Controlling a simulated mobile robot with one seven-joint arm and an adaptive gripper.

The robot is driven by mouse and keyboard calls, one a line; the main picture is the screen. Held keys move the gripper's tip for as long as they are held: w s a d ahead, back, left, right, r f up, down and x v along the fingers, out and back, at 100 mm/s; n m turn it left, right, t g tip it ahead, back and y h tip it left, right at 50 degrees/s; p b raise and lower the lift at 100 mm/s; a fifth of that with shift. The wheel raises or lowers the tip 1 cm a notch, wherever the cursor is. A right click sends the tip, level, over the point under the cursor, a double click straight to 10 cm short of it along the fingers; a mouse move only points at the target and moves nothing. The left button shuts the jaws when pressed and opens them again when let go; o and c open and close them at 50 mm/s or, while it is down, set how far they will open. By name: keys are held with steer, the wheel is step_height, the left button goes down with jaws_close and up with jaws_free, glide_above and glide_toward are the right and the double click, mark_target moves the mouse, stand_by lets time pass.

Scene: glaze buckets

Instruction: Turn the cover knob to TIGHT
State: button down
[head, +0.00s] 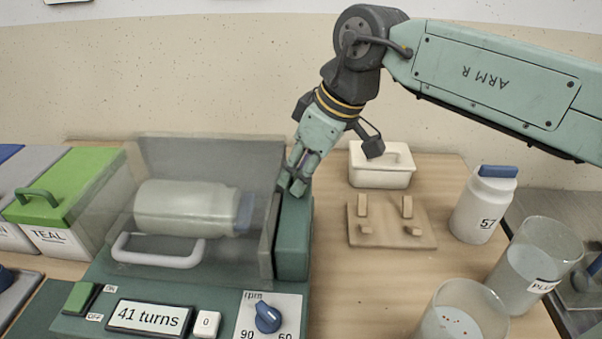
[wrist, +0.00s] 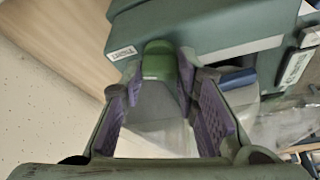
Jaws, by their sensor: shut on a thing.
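My gripper (head: 294,182) is at the right rear corner of the teal machine (head: 293,240), beside its clear grey cover (head: 205,150). In the wrist view, the fingers (wrist: 165,82) with purple pads are shut on a green knob (wrist: 160,62) that has a pale mark on its near face. A small white label (wrist: 122,53) is beside the knob on the teal housing; its word is too small to read surely. In the head view the fingers hide the knob. Under the cover, a white jar (head: 185,208) with a blue cap lies on its side.
The machine's front has a "41 turns" display (head: 150,317), a blue rpm dial (head: 267,317) and a green switch (head: 80,297). A white lidded box (head: 382,176), wooden stand (head: 390,238), jar 57 (head: 482,210) and clear buckets (head: 535,262) stand to the right. A green TEAL bin (head: 70,190) is left.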

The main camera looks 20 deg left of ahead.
steer(key=shift+m, duration=0.6)
steer(key=c, duration=1.2)
jaws_free()
steer(key=shift+c, duration=0.2)
steer(key=v, duration=0.8)
steer(key=shift+s, duration=0.15)
steer(key=shift+d, duration=0.1)
